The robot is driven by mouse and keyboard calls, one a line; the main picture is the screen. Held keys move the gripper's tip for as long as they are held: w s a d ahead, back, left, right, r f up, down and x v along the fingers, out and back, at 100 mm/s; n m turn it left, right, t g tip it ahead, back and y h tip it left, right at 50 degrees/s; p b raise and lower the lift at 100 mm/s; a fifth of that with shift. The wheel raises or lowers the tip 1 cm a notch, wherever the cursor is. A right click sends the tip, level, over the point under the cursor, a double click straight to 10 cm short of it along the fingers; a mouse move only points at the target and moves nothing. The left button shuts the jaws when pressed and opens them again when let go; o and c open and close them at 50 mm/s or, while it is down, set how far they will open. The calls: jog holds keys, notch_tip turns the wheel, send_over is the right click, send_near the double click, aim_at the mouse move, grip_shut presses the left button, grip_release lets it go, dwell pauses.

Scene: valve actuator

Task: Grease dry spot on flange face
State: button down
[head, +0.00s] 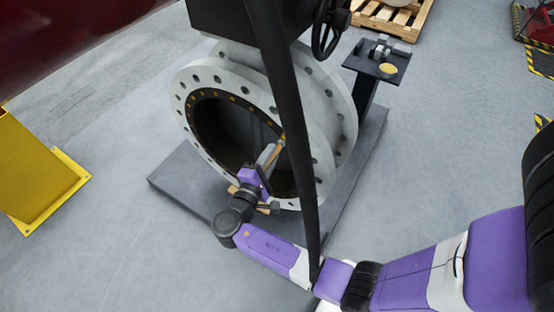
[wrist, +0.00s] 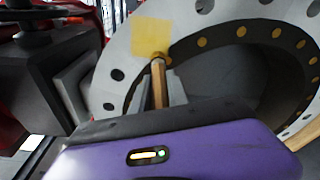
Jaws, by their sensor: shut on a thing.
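The valve's pale grey flange face (head: 196,120) is a bolt-holed ring around a dark round bore. In the wrist view the flange (wrist: 122,52) bears a square yellow patch (wrist: 150,36), and amber dots (wrist: 240,32) run along its inner ring. My gripper (head: 268,155) is in front of the bore's lower right side. It is shut on a brush (wrist: 158,84) with a wooden handle, also seen in the head view (head: 281,143). The brush's far end overlaps the patch's lower edge in the wrist view; I cannot tell whether it touches the face.
A dark stand (head: 378,60) at the back right carries a round yellow item (head: 388,69) and small metal parts. The valve sits on a grey plinth (head: 165,180). A yellow post base (head: 40,175) stands at left, a wooden pallet (head: 400,18) behind.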

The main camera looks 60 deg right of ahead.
jog(key=shift+w, duration=0.15)
jog(key=shift+a, duration=3.05)
jog(key=shift+a, duration=0.1)
jog(key=shift+a, duration=1.4)
